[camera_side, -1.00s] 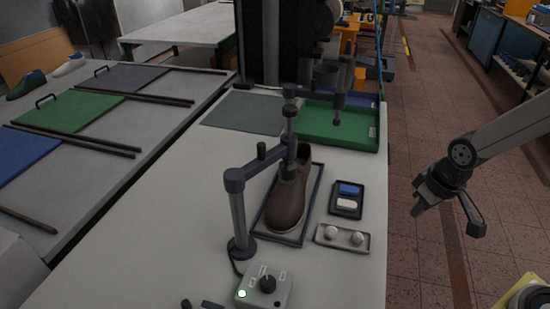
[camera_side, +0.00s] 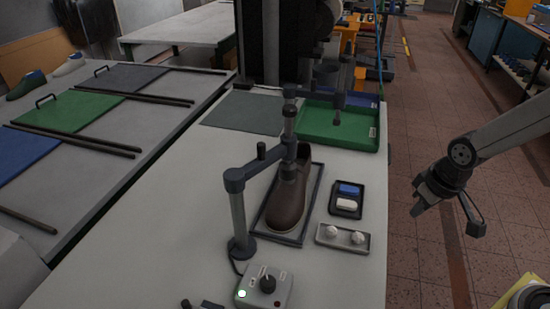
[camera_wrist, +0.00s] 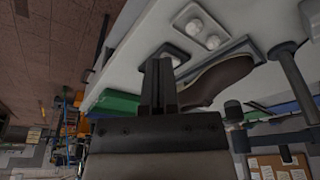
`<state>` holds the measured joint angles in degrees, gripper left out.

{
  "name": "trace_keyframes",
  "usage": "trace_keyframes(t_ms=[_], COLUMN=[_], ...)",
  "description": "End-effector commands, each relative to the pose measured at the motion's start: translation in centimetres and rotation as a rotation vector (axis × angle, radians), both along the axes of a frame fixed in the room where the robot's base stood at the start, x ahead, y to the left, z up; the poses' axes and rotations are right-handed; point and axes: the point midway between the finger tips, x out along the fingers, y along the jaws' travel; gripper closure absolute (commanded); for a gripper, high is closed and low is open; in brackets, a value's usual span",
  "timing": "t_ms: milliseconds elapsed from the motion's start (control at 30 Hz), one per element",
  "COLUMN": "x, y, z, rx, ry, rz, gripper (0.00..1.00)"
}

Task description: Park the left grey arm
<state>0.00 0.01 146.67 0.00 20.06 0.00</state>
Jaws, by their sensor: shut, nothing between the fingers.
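The left grey arm (camera_side: 238,215) stands on a round base on the white table, and its horizontal link reaches over the brown shoe (camera_side: 287,205). Its end is at the upright grey piece in the shoe's opening; I cannot tell whether they touch. A second grey arm (camera_side: 345,85) stands behind, near the green tray. My gripper (camera_side: 417,203) is shut and empty, off the table's right edge, well apart from the left grey arm. In the wrist view my gripper's fingers (camera_wrist: 158,85) are together, with the shoe (camera_wrist: 215,80) beyond them.
The shoe sits in a dark tray (camera_side: 262,232). A control box (camera_side: 264,290) with a knob and a lit green lamp is at the front. A small tray with blue and white blocks (camera_side: 347,190) and a tray with two white balls (camera_side: 343,238) lie right. The green tray (camera_side: 335,130) is behind.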

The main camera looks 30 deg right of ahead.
Motion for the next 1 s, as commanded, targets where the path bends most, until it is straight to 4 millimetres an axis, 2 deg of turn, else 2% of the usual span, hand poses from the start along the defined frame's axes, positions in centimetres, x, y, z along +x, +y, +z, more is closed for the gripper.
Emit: trace_keyframes(t_ms=[267,400,467,667,1000], x=[0.0,0.2,0.5,2.9,10.2], y=[0.0,0.0,0.1,0.6,2.7], z=[0.0,0.1,0.2,1.4,6.0], rx=[0.0,0.0,0.002,0.008,0.03], ry=[0.0,0.0,0.0,0.006,0.029], rz=[0.0,-0.001,-0.003,-0.017,-0.07], gripper=[1.0,0.56,0.39,0.39,0.39])
